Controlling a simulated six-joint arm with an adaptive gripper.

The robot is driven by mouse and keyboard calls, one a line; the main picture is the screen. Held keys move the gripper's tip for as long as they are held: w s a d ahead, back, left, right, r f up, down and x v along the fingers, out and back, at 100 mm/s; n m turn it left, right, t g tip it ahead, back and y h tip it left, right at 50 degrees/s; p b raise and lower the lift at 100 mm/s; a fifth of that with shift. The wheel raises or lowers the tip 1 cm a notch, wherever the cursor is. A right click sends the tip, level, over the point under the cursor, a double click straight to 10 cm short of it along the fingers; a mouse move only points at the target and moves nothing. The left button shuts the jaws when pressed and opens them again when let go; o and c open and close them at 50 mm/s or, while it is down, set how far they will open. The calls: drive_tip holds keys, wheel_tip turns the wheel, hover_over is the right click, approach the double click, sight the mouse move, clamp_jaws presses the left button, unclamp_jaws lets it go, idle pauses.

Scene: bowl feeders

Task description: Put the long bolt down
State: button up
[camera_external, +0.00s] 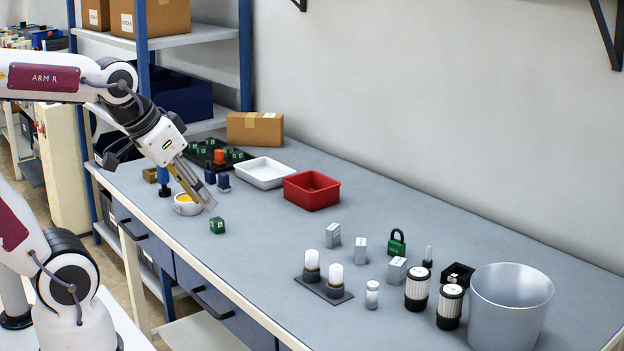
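My gripper (209,205) points down and to the right at the left part of the grey workbench (330,245). Its fingertips are beside a small white bowl with yellow in it (184,209) and just above and left of a green cube (217,226). The fingers look close together, but the view is too small to show whether they are shut or hold anything. I cannot make out the long bolt; it may be hidden or too small to tell.
A white tray (265,184), a red bin (312,204) and a black tray with green and orange cubes (188,154) stand behind my gripper. A metal bucket (508,310), a green padlock (397,247) and several small parts stand at the right.

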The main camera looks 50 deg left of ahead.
drive_tip(key=shift+g, duration=0.4)
drive_tip(key=s, duration=0.1)
drive_tip(key=s+f, duration=0.1)
drive_tip(key=s, duration=0.3)
drive_tip(key=shift+s+a+f, duration=0.15)
drive_tip(key=shift+s+a, duration=0.05)
drive_tip(key=shift+a, duration=0.2)
idle(0.5)
